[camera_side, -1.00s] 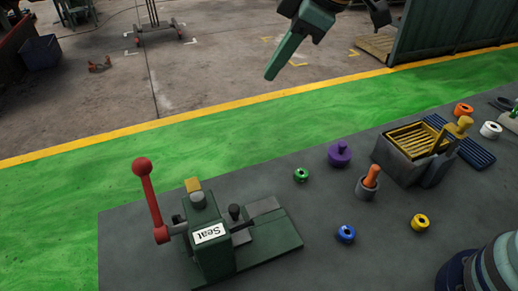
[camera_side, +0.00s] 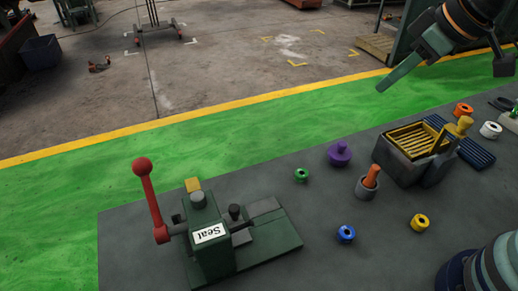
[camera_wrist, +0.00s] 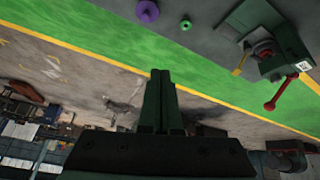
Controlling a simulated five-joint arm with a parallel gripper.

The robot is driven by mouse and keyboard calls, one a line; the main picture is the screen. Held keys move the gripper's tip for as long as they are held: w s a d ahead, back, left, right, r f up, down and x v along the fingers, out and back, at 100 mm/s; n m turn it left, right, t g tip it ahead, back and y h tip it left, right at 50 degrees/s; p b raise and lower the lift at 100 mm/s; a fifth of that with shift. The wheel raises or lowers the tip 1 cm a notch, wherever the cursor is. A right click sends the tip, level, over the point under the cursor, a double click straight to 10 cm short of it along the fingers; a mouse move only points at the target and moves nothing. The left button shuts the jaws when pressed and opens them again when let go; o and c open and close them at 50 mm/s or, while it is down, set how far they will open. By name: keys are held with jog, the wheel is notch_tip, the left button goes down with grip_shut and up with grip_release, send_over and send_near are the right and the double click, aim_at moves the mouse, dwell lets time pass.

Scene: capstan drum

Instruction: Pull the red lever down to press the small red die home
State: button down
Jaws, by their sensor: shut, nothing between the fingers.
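The red lever (camera_side: 151,203) stands up from the left side of the green press (camera_side: 213,250) labelled "Seat", its ball knob at the top, leaning slightly left. In the wrist view the lever (camera_wrist: 284,92) shows at the right, beside the press (camera_wrist: 278,68). My gripper (camera_side: 381,88) is high at the upper right of the side view, far from the lever. In the wrist view my gripper's fingers (camera_wrist: 161,74) are together and empty.
The grey bench holds a purple knobbed piece (camera_side: 339,154), a green ring (camera_side: 301,175), a blue ring (camera_side: 345,234), a yellow ring (camera_side: 420,222), an orange peg in a cup (camera_side: 369,181) and a grey bin (camera_side: 411,158). The bench around the lever is clear.

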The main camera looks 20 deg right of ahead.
jog(key=w+a+r+n+y, duration=0.2)
jog(key=a+n, duration=0.6)
jog(key=a, duration=1)
jog(key=s+a+f+n+g+y, duration=0.1)
jog(key=s+a+n, duration=0.25)
jog(key=a, duration=0.55)
jog(key=s+a+n+g+y, duration=0.1)
jog(key=s+a+n, duration=0.25)
jog(key=a, duration=0.45)
send_over(150, 195)
jog(key=d, duration=0.2)
jog(key=shift+f, duration=4.3)
jog(key=shift+w+a, duration=0.1)
jog(key=shift+a, duration=0.15)
jog(key=shift+w, duration=0.1)
